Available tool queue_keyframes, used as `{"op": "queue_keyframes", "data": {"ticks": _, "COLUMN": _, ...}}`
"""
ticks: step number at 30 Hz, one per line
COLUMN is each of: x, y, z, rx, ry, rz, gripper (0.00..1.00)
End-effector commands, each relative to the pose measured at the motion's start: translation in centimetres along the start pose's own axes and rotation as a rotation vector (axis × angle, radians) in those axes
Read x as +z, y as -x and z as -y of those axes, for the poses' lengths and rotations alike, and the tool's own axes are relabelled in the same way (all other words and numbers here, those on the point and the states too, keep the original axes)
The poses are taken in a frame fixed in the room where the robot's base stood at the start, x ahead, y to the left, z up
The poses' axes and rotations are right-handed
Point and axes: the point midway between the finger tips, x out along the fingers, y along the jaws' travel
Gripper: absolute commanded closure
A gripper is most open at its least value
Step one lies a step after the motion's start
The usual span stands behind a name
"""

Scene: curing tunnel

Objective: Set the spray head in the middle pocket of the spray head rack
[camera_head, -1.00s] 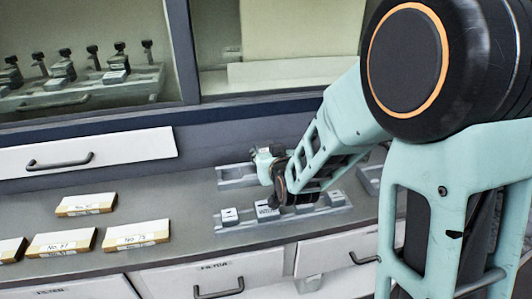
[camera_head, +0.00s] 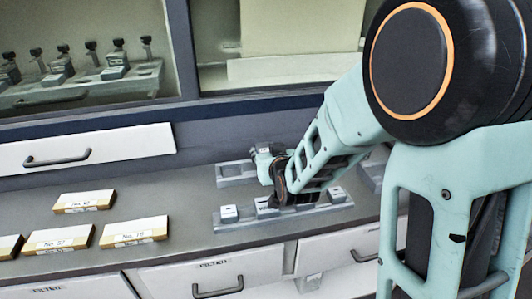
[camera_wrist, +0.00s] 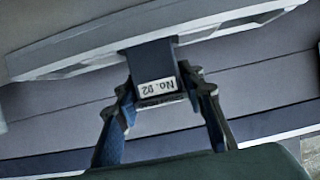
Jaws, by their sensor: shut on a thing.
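In the wrist view my gripper (camera_wrist: 162,92) is shut on a dark block-shaped spray head (camera_wrist: 150,60) with a white label, "No. 92", upside down in the picture. The spray head's far end meets a pale grey rack-like bar (camera_wrist: 85,62). I cannot tell whether it sits in a pocket or only lies against the bar. In the head view my arm's end is over the bench behind a front rack, by a grey rack (camera_head: 234,173) at the back. My forearm and wrist hide the fingers, the spray head and much of that rack.
A front rack (camera_head: 246,223) holds several small pale blocks, close under my wrist. Another grey rack (camera_head: 372,172) is partly hidden at right. Several labelled boxes (camera_head: 135,232) lie on the left bench. A window ledge with dark-topped fittings (camera_head: 100,84) is behind; drawers are below.

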Motion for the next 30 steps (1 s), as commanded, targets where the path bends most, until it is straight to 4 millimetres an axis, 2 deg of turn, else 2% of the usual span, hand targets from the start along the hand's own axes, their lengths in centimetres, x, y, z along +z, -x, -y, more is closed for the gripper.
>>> {"op": "queue_keyframes", "data": {"ticks": 13, "x": 0.40, "y": -0.24, "z": 0.00, "rx": 0.000, "ry": 0.000, "rz": -0.003, "gripper": 1.00}}
{"op": "queue_keyframes", "data": {"ticks": 14, "x": 0.33, "y": -0.21, "z": 0.00, "rx": 0.000, "ry": 0.000, "rz": -0.003, "gripper": 0.61}}
{"op": "queue_keyframes", "data": {"ticks": 18, "x": 0.39, "y": -0.20, "z": 0.00, "rx": 0.000, "ry": 0.000, "rz": -0.002, "gripper": 0.45}}
{"op": "queue_keyframes", "data": {"ticks": 30, "x": 0.64, "y": 0.31, "z": 0.00, "rx": 0.000, "ry": 0.000, "rz": 0.003, "gripper": 0.44}}
